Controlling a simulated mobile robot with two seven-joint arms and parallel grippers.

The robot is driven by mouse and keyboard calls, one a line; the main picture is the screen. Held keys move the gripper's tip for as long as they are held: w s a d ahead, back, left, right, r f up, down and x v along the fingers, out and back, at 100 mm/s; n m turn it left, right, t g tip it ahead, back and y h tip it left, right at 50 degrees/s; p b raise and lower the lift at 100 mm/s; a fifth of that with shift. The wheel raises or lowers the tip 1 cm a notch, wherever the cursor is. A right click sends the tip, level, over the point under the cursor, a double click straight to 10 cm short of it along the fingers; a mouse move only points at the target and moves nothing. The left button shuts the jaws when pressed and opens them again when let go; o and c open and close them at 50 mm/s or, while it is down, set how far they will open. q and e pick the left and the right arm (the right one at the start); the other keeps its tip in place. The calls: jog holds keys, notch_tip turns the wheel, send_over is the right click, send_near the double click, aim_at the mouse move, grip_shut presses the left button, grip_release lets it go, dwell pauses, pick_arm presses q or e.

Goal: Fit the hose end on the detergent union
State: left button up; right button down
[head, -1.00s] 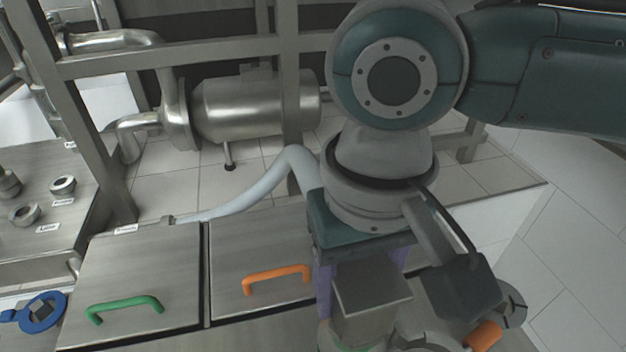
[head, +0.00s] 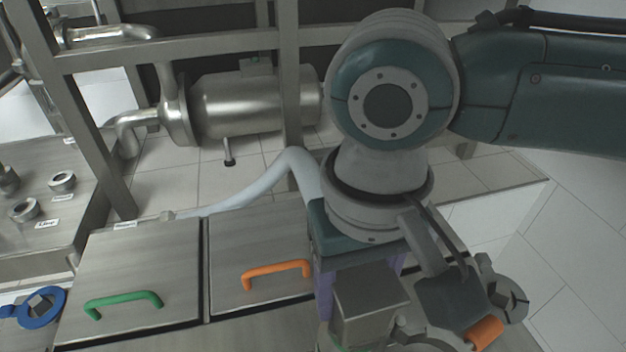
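A pale grey-blue hose (head: 245,194) rises from behind the left lid, arches up, then drops behind my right wrist. Its near end is hidden there. My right gripper (head: 362,290) points down at the bottom centre. Its fingertips are covered by its own body, so I cannot tell whether it is open or holds the hose. Several short metal unions, such as one near the rack post (head: 62,181) and one in front of it (head: 25,210), stand on the steel surface at the left. Their labels are too small to read surely, so I cannot tell which is detergent. My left gripper is not in view.
Two steel lids carry a green handle (head: 124,304) and an orange handle (head: 277,274). A blue ring-shaped part (head: 40,306) is at the lower left. A grey clamp-like fitting (head: 505,291) is at the lower right. A steel pump (head: 245,103) and frame posts stand behind.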

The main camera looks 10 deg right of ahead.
jog(key=shift+f, duration=0.6)
jog(key=shift+c, duration=1.6)
grip_release()
jog(key=shift+o, duration=1.1)
jog(key=shift+f, duration=0.15)
notch_tip(320, 180, up, 10)
jog(key=shift+r+p, duration=0.15)
jog(key=shift+p, duration=0.3)
notch_tip(320, 180, up, 5)
jog(key=p, duration=0.6)
jog(key=shift+p, duration=0.4)
